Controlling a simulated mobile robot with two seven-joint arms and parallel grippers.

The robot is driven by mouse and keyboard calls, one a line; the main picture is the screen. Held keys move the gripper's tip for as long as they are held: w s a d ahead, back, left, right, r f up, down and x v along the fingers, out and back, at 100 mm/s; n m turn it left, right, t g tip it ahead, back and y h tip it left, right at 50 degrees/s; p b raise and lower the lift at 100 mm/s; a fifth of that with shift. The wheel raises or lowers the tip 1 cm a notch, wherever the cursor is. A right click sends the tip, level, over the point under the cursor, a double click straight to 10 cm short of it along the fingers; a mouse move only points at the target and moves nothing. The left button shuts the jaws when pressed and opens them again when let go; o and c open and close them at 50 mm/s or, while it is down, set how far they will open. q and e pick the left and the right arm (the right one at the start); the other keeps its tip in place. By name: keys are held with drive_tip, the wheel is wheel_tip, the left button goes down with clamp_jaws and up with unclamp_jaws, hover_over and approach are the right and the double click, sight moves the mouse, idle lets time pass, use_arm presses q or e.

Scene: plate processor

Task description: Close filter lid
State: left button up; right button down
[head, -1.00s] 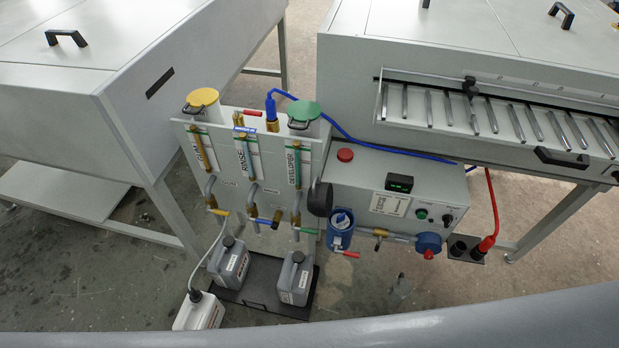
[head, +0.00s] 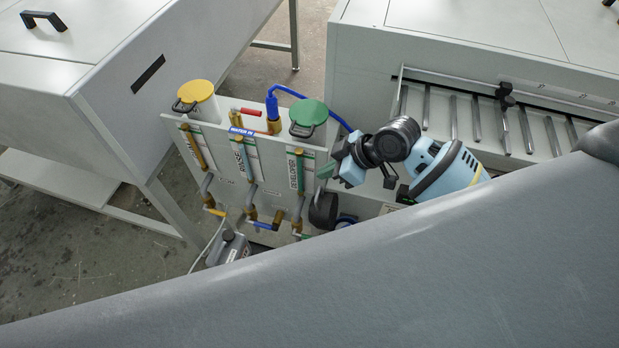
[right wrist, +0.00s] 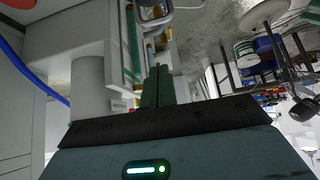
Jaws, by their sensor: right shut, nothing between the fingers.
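The black round filter lid (head: 323,210) stands open, tilted up on edge beside the blue filter housing (head: 346,219). Only a small part of the housing shows in the head view; my right arm and a large grey part of me hide the rest. My right gripper (head: 327,171) is above the lid, apart from it, near the right end of the valve panel. Its fingers are shut and empty; they also show together in the right wrist view (right wrist: 156,88). I cannot make out the lid in the right wrist view. My left gripper is not in view.
The valve panel (head: 225,165) stands left of the gripper, with a green-lidded tank (head: 308,112) and a yellow-lidded tank (head: 196,92) behind it. A blue hose (head: 290,92) runs behind the panel. The roller machine (head: 450,60) is at the back right.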

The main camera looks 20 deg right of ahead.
sight(318, 206)
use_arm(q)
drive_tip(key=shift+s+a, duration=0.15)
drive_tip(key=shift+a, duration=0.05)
use_arm(e)
drive_tip(key=shift+s, duration=0.15)
